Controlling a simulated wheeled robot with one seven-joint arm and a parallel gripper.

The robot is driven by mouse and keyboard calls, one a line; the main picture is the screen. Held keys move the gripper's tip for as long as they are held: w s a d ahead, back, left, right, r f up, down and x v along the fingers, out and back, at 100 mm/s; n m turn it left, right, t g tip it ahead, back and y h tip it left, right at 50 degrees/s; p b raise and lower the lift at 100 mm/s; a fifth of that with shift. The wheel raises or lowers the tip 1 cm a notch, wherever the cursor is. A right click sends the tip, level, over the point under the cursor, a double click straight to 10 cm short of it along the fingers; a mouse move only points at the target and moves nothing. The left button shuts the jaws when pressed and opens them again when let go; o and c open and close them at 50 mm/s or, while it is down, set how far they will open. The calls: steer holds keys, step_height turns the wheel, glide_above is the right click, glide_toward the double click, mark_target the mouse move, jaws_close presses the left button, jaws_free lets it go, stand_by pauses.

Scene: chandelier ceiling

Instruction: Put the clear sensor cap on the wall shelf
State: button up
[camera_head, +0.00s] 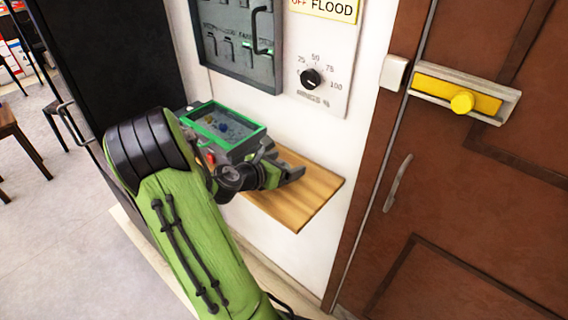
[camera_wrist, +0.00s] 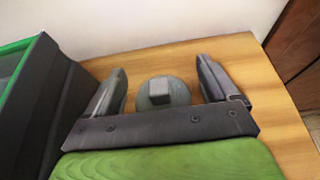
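The clear sensor cap (camera_wrist: 155,94) appears in the wrist view as a round, grey-green, see-through piece with a small square knob on top. It seems to rest on the wooden wall shelf (camera_head: 312,196), whose bare top also fills the wrist view (camera_wrist: 150,62). My gripper (camera_head: 288,165) is low over the shelf. In the wrist view my gripper (camera_wrist: 163,68) is open, its two fingers on either side of the cap. A gap shows between the cap and each finger, wider on the right. The cap is hidden in the head view.
A dark box with a green rim (camera_head: 240,146) and small coloured items inside stands on the shelf's left part. It is close left of my gripper in the wrist view (camera_wrist: 40,95). The wall with a dial (camera_head: 311,79) rises behind. A brown door (camera_head: 480,180) stands right.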

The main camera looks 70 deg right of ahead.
steer(key=shift+r, duration=0.1)
steer(key=shift+w+a+r, duration=0.15)
steer(key=shift+a+r, duration=0.05)
steer(key=shift+r, duration=0.05)
steer(key=p+v, duration=0.3)
steer(key=v, duration=0.8)
steer(key=shift+a, duration=0.2)
steer(key=w+a+m+t+y, duration=0.3)
steer(key=a+m+t+y, duration=0.15)
steer(key=a, duration=0.35)
steer(key=w+a+m+t+y, duration=0.3)
steer(key=a+m, duration=0.2)
steer(key=a, duration=0.3)
steer(key=s+a+r+m+t+y, duration=0.1)
steer(key=a+r+m+y, duration=0.1)
steer(key=a, duration=0.6)
steer(key=s+a+r+m+t+y, duration=0.2)
steer(key=a+r, duration=0.3)
steer(key=a, duration=0.3)
steer(key=shift+s+y, duration=0.3)
steer(key=shift+y, duration=0.15)
